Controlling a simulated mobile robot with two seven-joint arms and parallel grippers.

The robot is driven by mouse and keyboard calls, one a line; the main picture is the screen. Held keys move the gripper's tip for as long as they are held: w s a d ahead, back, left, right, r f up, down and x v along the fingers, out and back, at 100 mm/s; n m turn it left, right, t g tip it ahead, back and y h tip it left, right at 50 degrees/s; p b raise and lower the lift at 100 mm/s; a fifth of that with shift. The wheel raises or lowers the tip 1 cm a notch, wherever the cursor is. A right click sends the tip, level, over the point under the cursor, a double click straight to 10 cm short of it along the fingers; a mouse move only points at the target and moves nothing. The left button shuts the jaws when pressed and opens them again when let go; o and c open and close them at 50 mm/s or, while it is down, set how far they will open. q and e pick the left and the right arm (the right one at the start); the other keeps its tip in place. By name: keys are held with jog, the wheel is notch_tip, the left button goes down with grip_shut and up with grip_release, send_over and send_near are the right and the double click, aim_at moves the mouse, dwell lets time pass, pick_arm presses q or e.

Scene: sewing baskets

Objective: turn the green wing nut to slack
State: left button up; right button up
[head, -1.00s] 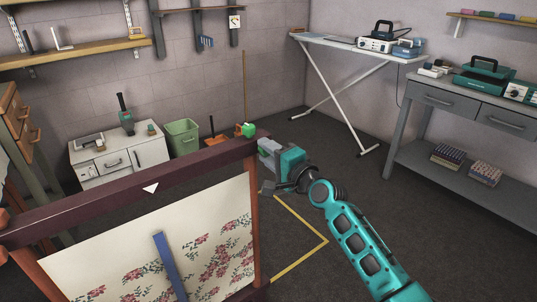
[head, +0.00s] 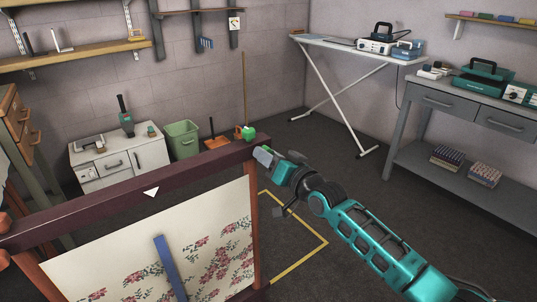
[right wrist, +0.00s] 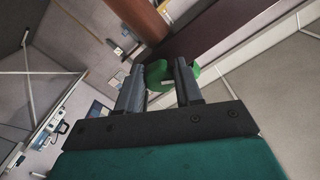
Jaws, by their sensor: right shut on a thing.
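The green wing nut (head: 249,133) sits at the top right corner of the dark red frame (head: 120,191). It also shows in the right wrist view (right wrist: 157,74), between the fingers. My right gripper (head: 261,152) reaches the corner from the right. In the right wrist view my right gripper (right wrist: 158,83) is shut on the wing nut, one finger on each side. A white triangular mark (head: 151,191) is on the frame's top bar. My left gripper is not in view.
Floral cloth (head: 210,245) with a blue strip (head: 170,267) hangs in the frame. A green bin (head: 183,139) and white cabinet (head: 122,158) stand behind. An ironing board (head: 345,44) and grey workbench (head: 455,110) are right. Floor between is clear.

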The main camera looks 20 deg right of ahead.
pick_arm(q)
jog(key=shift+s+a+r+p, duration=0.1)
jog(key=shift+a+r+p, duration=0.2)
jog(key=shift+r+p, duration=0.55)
pick_arm(e)
jog(key=shift+d+n, duration=0.1)
jog(key=shift+n, duration=2.9)
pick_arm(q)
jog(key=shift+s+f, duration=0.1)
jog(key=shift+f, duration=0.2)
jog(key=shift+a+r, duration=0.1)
pick_arm(e)
jog(key=o, duration=1)
jog(key=shift+o, duration=0.2)
pick_arm(q)
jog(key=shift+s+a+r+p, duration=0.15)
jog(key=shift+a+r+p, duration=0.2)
jog(key=shift+p, duration=0.85)
pick_arm(e)
jog(key=v, duration=1.3)
jog(key=shift+w, duration=0.1)
